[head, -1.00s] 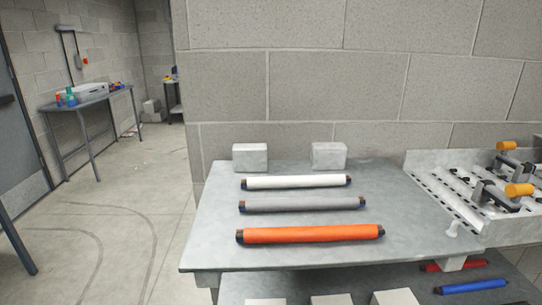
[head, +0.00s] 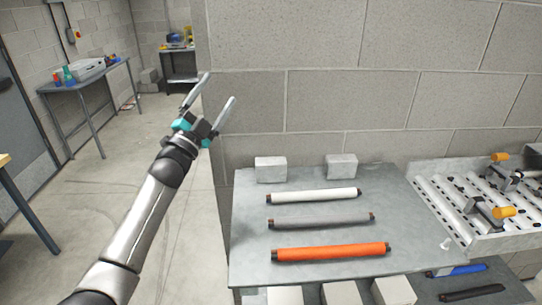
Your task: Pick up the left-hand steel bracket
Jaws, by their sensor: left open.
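Two pale grey box-shaped pieces stand apart at the back of the grey table, a left one (head: 270,169) and a right one (head: 341,167). I cannot tell whether these are the steel brackets; no other piece clearly looks like one. My left gripper (head: 220,88) is open and empty, with its two fingers spread and pointing up and away. It is raised in front of the wall edge, to the left of the left grey piece and higher in the picture, touching nothing. My right gripper is not in view.
White (head: 314,195), grey (head: 321,220) and orange (head: 331,252) rolls lie across the table (head: 250,215). A roller tray (head: 455,215) with orange-handled clamps adjoins at right. More pale blocks (head: 342,293) and dark and blue rods sit lower in front.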

